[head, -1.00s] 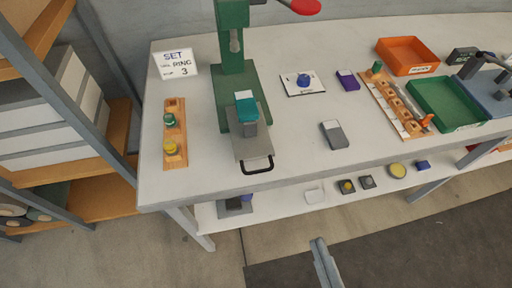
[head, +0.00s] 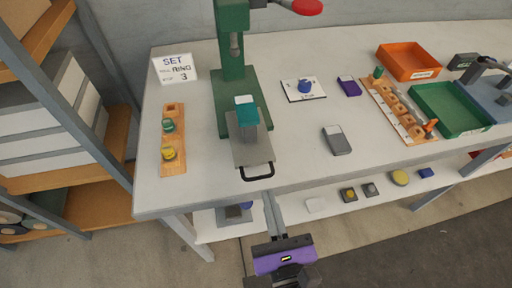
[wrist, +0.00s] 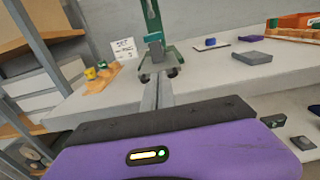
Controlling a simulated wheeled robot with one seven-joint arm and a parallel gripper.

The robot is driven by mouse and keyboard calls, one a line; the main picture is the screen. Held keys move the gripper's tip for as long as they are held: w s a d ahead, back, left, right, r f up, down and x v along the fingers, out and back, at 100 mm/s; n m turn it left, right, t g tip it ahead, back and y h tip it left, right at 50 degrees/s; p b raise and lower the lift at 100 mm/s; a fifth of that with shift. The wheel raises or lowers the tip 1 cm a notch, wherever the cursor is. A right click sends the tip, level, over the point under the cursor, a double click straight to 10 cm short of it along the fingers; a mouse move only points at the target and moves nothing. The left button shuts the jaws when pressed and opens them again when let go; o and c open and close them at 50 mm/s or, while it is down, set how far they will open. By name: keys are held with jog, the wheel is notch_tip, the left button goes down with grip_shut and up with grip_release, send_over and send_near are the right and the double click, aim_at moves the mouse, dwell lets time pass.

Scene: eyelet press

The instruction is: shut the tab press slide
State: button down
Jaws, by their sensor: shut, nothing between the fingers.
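The green press (head: 233,75) stands on the table at centre-left. Its grey slide (head: 250,151) sticks out of the base toward the table's front edge, with a black loop handle (head: 257,172) at its front end. A teal-topped grey block (head: 247,112) stands on the slide. The handle also shows in the wrist view (wrist: 173,72), partly hidden behind my fingers. My gripper (head: 270,198) is shut and empty. Its long grey fingers point at the press from just in front of the table edge, close to the handle; I cannot tell whether they touch it.
A wooden rack (head: 173,150) with green and yellow pieces lies left of the press. A grey block (head: 336,140) and a white card (head: 303,90) with a blue piece lie to the right. Orange (head: 408,60) and green (head: 450,104) trays stand further right. A lower shelf holds small parts.

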aim_at(253, 139)
jog(key=p+x, duration=0.2)
jog(key=x, duration=1.1)
jog(key=shift+w, duration=0.4)
jog(key=shift+w+a+p, duration=0.15)
jog(key=shift+w+p, duration=0.1)
jog(key=shift+p, duration=0.05)
jog(key=x, duration=1.1)
jog(key=shift+w+f+p, duration=0.1)
jog(key=shift+p, duration=0.25)
jog(key=shift+w, duration=0.25)
